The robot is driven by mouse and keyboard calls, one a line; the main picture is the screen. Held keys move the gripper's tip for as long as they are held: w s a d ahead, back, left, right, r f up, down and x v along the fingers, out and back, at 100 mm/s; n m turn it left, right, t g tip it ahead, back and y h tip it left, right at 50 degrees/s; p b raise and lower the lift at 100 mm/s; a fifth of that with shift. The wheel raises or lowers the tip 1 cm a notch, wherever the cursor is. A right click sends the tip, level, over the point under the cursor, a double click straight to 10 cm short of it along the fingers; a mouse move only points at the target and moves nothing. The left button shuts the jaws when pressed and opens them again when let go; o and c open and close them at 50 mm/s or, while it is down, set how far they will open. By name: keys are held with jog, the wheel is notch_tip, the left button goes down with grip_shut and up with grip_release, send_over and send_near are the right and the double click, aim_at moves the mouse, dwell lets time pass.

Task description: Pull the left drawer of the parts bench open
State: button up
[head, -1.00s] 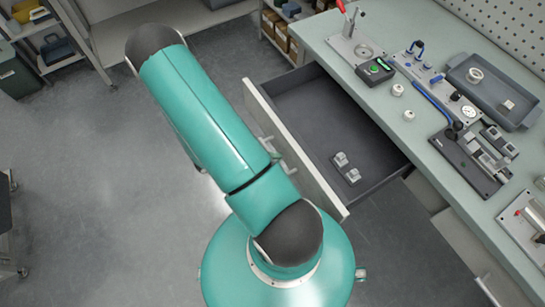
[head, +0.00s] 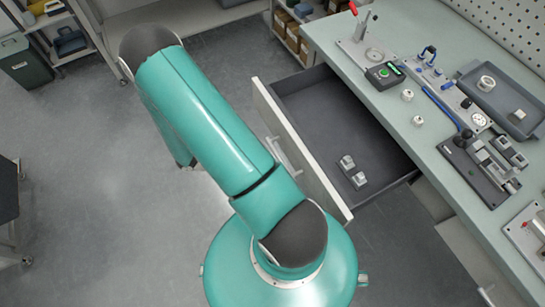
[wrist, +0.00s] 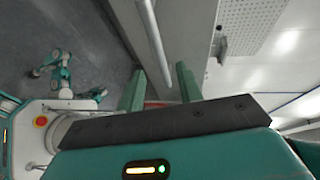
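The left drawer (head: 330,112) of the parts bench (head: 430,135) stands well open in the head view, with its dark inside showing. Its pale front panel (head: 319,182) is beside my teal arm, and its bar handle (head: 285,157) is partly hidden by the arm. In the wrist view the two green fingers of my gripper (wrist: 160,88) are apart. The pale handle bar (wrist: 154,42) runs lengthwise in the gap between them, and neither finger is seen closed on it. The head view does not show the fingers.
Small grey metal parts (head: 352,172) lie in the drawer. The bench top carries a green-lit device (head: 384,75), white caps (head: 407,95), a grey tray (head: 500,103) and fixtures. A shelf with boxes (head: 290,32) stands behind the drawer. The floor at left is mostly clear.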

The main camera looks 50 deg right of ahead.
jog(key=v, duration=0.6)
jog(key=shift+w, duration=0.15)
jog(key=shift+a+r, duration=0.1)
jog(key=shift+a, duration=0.05)
jog(key=a+r+m+t+y, duration=0.3)
jog(key=a+r+m+t, duration=0.1)
jog(key=r+m, duration=0.5)
jog(key=s+a+r+m+t+y, duration=0.1)
jog(key=a+r+m+t+y, duration=0.3)
jog(key=r, duration=1)
jog(key=s+a+r+m+t+y, duration=0.1)
jog(key=a+r+m+t+y, duration=0.3)
jog(key=r+m+t, duration=0.5)
notch_tip(320, 180, up, 3)
jog(key=m, duration=0.5)
jog(key=shift+a+m, duration=0.3)
jog(key=shift+a, duration=0.05)
